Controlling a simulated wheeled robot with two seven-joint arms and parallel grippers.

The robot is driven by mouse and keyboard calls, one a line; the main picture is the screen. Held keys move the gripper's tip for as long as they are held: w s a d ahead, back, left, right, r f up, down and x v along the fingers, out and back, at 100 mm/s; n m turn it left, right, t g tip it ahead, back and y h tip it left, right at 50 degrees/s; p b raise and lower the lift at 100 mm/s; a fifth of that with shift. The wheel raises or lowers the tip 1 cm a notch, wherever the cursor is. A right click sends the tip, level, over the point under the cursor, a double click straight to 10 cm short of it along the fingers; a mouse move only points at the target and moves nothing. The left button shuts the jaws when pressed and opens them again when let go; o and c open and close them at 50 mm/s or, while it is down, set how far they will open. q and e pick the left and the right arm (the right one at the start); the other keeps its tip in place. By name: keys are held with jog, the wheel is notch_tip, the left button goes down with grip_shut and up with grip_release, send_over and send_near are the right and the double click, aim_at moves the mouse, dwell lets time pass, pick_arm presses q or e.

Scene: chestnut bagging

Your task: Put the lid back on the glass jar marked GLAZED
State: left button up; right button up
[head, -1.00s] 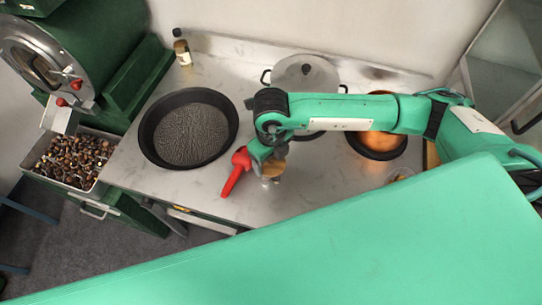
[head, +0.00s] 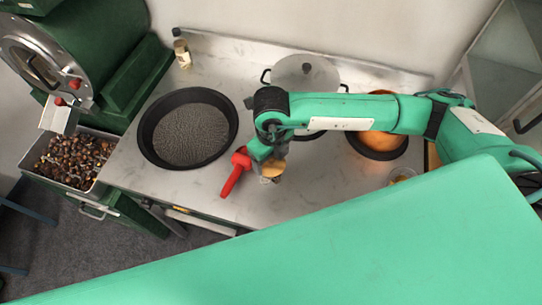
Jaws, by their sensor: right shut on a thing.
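My right gripper (head: 262,160) points down over the worktop's front middle, its fingers mostly hidden by its own wrist. It is shut on a round tan lid (head: 276,169). A small clear glass jar (head: 268,181) shows just below the lid, largely covered by the lid and gripper. I cannot tell whether the lid touches the jar's rim. No label can be read, so the GLAZED marking is not visible. A second glass container (head: 401,175) with tan contents stands at the right, partly behind my arm. My left gripper is not in view.
A red-handled tool (head: 235,172) lies just left of the gripper. A small bottle (head: 182,52) is at the back. A chestnut bin (head: 98,190) sits lower left.

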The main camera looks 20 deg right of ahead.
jog(key=o, duration=1.1)
jog(key=shift+c, duration=0.2)
jog(key=shift+o, duration=0.2)
jog(key=shift+r, duration=0.1)
jog(key=shift+r+p, duration=1.5)
jog(key=shift+r, duration=1.9)
grip_shut()
